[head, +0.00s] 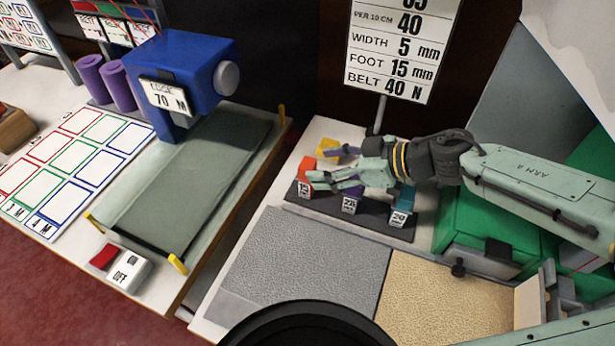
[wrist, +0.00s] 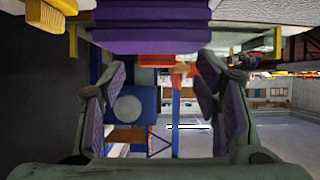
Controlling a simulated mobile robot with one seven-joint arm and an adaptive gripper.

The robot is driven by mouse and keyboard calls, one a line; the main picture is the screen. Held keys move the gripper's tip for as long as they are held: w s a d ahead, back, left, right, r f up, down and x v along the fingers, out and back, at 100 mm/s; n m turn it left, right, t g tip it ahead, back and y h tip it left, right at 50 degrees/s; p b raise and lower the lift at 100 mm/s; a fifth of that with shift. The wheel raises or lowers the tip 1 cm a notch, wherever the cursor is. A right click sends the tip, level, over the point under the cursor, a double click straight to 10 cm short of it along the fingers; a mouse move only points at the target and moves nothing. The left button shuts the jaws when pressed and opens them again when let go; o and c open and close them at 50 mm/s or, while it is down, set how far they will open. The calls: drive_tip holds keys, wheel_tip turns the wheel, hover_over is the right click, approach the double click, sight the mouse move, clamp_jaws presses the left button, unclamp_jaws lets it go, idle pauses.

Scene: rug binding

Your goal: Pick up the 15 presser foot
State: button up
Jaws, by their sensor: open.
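The 15 presser foot is the red block (head: 306,168) with a white "15" label, at the left end of a dark rack (head: 375,221) in the head view. A purple foot (head: 351,204) stands in the middle of the rack and a teal one (head: 405,196) at the right. My gripper (head: 312,181) reaches in from the right above the rack, its fingers pointing left near the red foot. It is open. In the wrist view its two fingers (wrist: 163,100) are wide apart, with nothing held.
A yellow piece (head: 327,147) sits behind the rack. A grey mat (head: 300,258) and a tan mat (head: 445,296) lie in front. A green box (head: 480,225) stands right, under my arm. A sign (head: 403,50) on a post stands behind. A blue machine (head: 190,75) is at left.

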sight(311, 165)
drive_tip(key=x, duration=0.5)
drive_tip(key=shift+w+a+r, duration=0.15)
drive_tip(key=shift+w, duration=0.05)
drive_tip(key=c, duration=1.3)
